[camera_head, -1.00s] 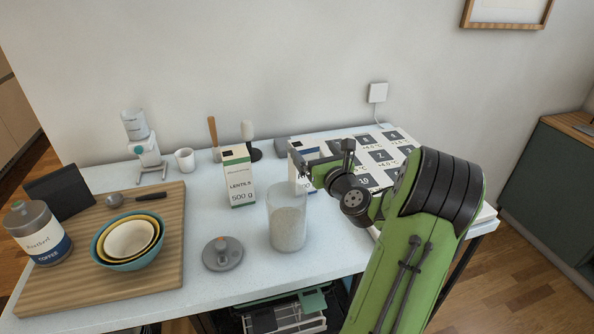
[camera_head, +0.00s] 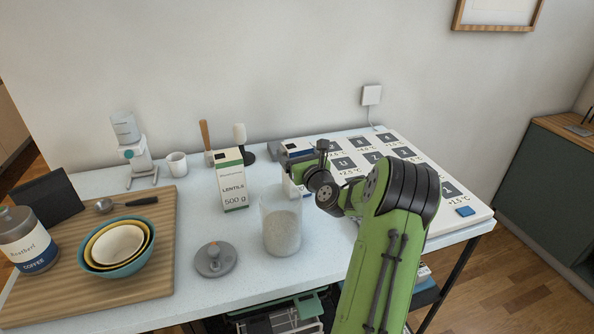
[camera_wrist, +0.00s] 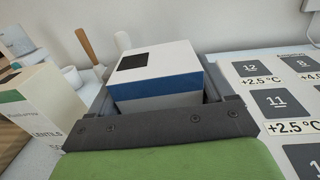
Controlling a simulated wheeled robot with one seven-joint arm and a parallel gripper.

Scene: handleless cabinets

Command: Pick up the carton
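A white carton with a blue band and a dark square on top (camera_wrist: 158,72) stands between the fingers of my gripper (camera_wrist: 155,92) in the wrist view. One finger is on each side of it, with narrow gaps showing, so the gripper looks open around the carton. In the head view the carton (camera_head: 292,187) stands on the counter behind the glass jar, partly hidden by my gripper (camera_head: 300,160). A second carton, white and green and marked lentils (camera_head: 233,190), stands upright to the left; it also shows in the wrist view (camera_wrist: 42,105).
A glass jar with pale contents (camera_head: 282,232) stands close in front of the blue-banded carton. A grey lid (camera_head: 215,260) lies left of it. A white board with numbered dark squares (camera_head: 440,207) is to the right. Nested bowls (camera_head: 117,249) sit on a wooden board (camera_head: 160,270).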

